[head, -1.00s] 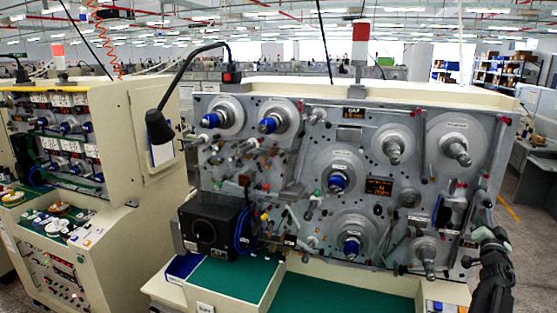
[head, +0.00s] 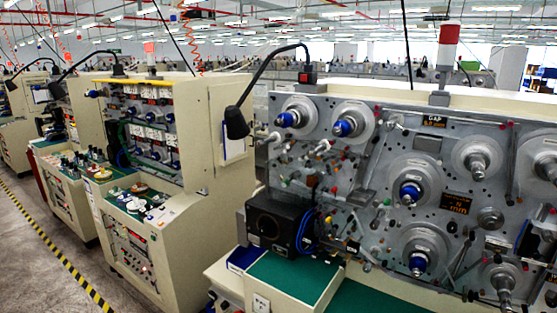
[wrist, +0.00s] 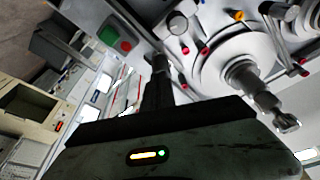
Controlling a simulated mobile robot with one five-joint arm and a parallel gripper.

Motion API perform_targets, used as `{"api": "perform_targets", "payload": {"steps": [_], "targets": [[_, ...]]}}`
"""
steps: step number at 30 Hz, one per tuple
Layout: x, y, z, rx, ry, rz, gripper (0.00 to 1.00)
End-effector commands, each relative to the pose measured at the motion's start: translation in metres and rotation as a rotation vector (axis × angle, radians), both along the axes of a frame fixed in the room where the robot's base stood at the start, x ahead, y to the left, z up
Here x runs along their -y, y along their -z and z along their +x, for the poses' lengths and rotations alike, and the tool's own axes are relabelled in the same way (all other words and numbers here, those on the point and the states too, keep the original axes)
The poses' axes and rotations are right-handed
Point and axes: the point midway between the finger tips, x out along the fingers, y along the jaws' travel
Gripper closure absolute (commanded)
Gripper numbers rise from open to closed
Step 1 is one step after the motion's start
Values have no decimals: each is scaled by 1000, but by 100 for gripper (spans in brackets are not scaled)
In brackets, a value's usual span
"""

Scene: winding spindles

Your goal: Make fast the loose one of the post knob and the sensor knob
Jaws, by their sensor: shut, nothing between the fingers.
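The winding machine's grey face (head: 440,145) fills the right half of the head view, with small coloured knobs (head: 312,180) among its spindles. I cannot tell which are the post knob and the sensor knob, nor whether either is loose. In the wrist view, an orange-tipped knob (wrist: 239,15) and several red-tipped ones sit near a large pale disc (wrist: 232,62) with a metal spindle (wrist: 255,90). My gripper (wrist: 157,62) is shut and empty in the wrist view, apart from these parts. It does not show in the head view.
A black box (head: 280,228) with a round opening stands at the panel's lower left. A black lamp (head: 237,122) hangs over the left edge. Another cream machine (head: 160,245) stands to the left. Open floor (head: 40,260) with a striped line lies at far left.

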Motion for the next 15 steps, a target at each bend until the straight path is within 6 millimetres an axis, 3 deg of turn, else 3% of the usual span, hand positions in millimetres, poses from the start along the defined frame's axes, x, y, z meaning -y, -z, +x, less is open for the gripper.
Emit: {"api": "perform_targets", "payload": {"steps": [15], "targets": [[-8, -8, 6, 0, 1, 0, 100]]}}
